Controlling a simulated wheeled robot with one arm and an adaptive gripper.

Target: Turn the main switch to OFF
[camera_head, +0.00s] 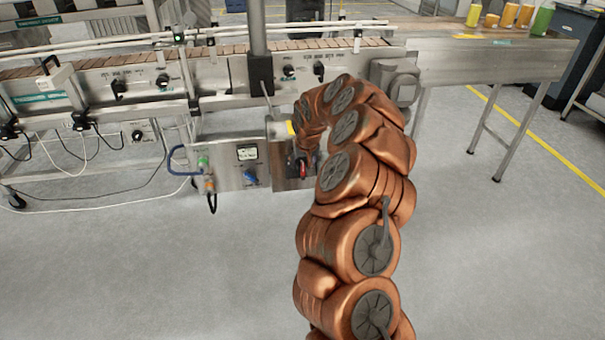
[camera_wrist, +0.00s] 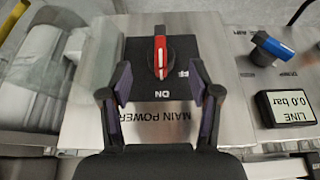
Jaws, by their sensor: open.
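The main switch (camera_wrist: 160,57) is a red handle with a white line on a black plate in the wrist view. Its handle stands upright in the picture, in line with the upside-down ON label; OFF is beside it at the lower right. The plate sits on a steel panel (camera_wrist: 155,137) marked MAIN POWER, seen upside down. My gripper (camera_wrist: 160,82) is open and empty, with its fingertips apart to left and right, just below the handle in the picture. In the head view the red handle (camera_head: 303,169) shows small, and my arm hides most of the gripper.
A blue knob (camera_wrist: 272,49) and a LINE gauge reading 0.0 bar (camera_wrist: 286,108) are right of the panel in the wrist view. In the head view a conveyor (camera_head: 215,77) runs above the control boxes. A motor (camera_head: 397,82) is close to my arm. The floor in front is clear.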

